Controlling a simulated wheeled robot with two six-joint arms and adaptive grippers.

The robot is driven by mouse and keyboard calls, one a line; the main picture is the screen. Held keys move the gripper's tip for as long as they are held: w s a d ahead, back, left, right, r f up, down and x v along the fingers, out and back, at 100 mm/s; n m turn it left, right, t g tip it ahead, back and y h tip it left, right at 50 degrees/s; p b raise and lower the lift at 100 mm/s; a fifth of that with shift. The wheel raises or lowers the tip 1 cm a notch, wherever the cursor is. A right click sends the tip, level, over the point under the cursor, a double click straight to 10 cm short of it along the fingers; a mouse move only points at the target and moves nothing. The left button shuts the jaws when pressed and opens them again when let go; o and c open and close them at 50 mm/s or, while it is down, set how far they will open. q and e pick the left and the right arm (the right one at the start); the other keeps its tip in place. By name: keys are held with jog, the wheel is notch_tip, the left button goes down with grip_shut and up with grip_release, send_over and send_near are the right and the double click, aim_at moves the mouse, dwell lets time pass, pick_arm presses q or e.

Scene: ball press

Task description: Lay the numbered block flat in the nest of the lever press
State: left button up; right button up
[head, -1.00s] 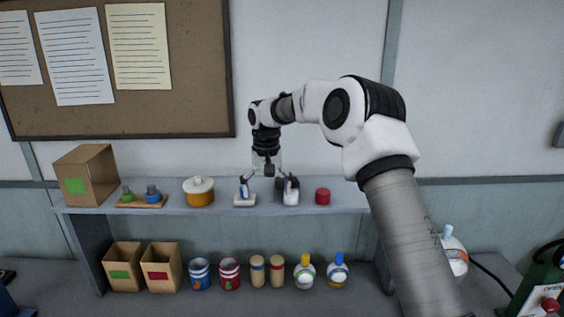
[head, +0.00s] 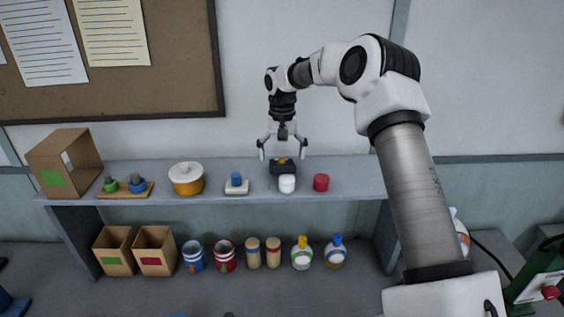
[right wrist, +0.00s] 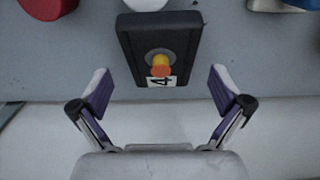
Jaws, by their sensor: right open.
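The numbered block is black with a yellow-orange knob and a white label reading 4. It lies on the shelf (head: 345,175) behind a white cylinder (head: 287,184). The block shows in the head view (head: 284,169) and large in the right wrist view (right wrist: 183,38). My right gripper (head: 282,157) is open and empty, fingers pointing down over the block. In the right wrist view its fingers (right wrist: 166,84) are spread to either side, apart from the block. A green frame with a red knob (head: 550,292) is cut off at the right edge; I cannot tell its nest. My left gripper is out of view.
On the shelf, a white base with a blue knob (head: 236,184) stands left of the block and a red cylinder (head: 321,182) right. An orange pot (head: 187,180) stands further left. Several jars and open boxes stand below the shelf. The wall is close behind.

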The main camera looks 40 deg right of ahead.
jog(key=shift+a, duration=0.1)
jog(key=shift+s+a+r, duration=0.3)
jog(key=shift+r, duration=0.05)
jog(key=c, duration=1.1)
jog(key=shift+s, duration=0.15)
grip_shut()
